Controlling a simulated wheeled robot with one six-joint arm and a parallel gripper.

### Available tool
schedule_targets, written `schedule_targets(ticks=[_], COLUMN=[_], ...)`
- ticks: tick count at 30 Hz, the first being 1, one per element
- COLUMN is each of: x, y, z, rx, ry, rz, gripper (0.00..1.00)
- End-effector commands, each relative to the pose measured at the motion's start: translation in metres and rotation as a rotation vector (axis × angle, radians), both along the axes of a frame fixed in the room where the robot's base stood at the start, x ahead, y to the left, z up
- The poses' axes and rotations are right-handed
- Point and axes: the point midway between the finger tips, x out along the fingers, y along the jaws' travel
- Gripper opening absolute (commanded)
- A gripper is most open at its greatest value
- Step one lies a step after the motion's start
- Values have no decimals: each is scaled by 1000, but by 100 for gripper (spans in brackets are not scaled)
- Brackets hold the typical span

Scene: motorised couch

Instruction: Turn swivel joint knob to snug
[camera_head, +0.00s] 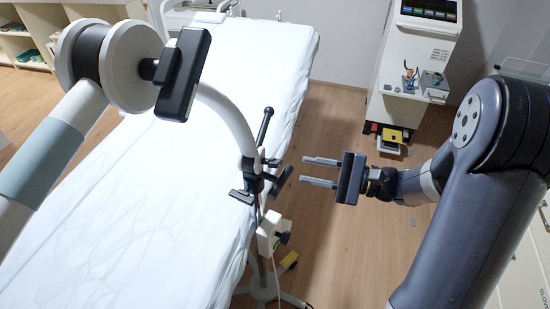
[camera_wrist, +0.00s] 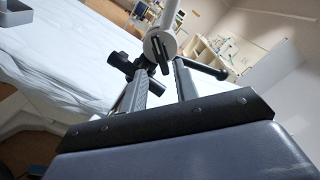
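A white curved support arm (camera_head: 232,118) rises from a black clamp (camera_head: 254,178) at the couch's right edge. A flat black knob (camera_head: 283,181) sticks out on the clamp's right side. In the wrist view a flat black knob (camera_wrist: 161,52) on a round white joint shows beyond and between my finger ends. A larger white joint with a black bar knob (camera_head: 184,75) is at the upper left of the head view. The frames do not label which is the swivel joint knob. My gripper (camera_head: 305,169) is open and empty, right of the clamp, fingers pointing left and apart from it.
The couch (camera_head: 150,170) is covered by a white sheet. A black lever (camera_head: 265,126) stands up from the clamp; a stand (camera_head: 268,235) is below it. A white equipment cart (camera_head: 412,75) stands at the back right. Floor to the right of the couch is partly clear.

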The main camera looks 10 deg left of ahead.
Motion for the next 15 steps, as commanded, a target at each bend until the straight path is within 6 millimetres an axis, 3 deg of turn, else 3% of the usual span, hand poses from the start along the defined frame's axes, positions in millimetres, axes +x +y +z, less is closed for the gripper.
schedule_targets(ticks=[9,15], x=[0,1], y=[57,80], z=[1,1], rx=[-3,-2], ry=[2,1], rz=[6,3], gripper=[29,29])
